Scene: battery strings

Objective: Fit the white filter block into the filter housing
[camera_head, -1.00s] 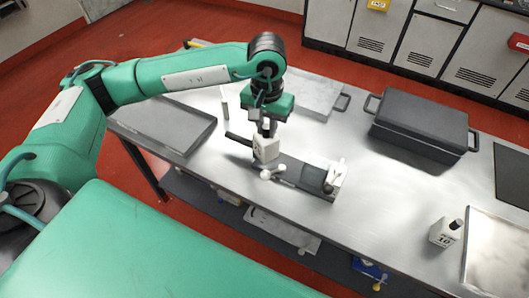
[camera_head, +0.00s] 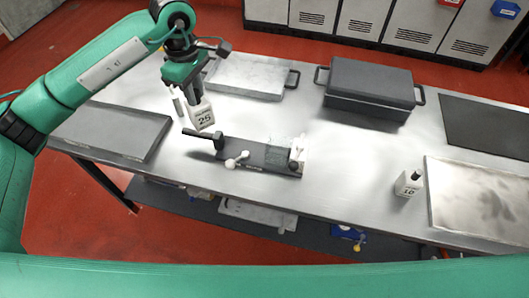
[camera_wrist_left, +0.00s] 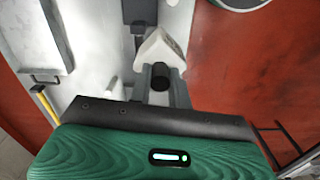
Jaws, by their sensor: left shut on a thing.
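A white block (camera_head: 202,115) marked 25 hangs from my left gripper (camera_head: 194,95), which is shut on its top knob. It appears above the table, just behind the black handle of a long dark fixture. In the left wrist view, the white block (camera_wrist_left: 158,47) and its black knob (camera_wrist_left: 160,76) sit at the fingers. The dark fixture (camera_head: 240,153) has a white lever in front and a white upright part at its right end. I cannot tell for certain which part is the filter housing. Another white block (camera_head: 407,185), marked 10, stands at the right. My right gripper is not in view.
A dark tray (camera_head: 118,128) lies at left, a small white bottle-like item (camera_head: 178,104) beside the held block. A light box (camera_head: 245,78) and a dark lidded case (camera_head: 368,88) stand at the back. A framed plate (camera_head: 480,200) lies right. Bare table is right of the fixture.

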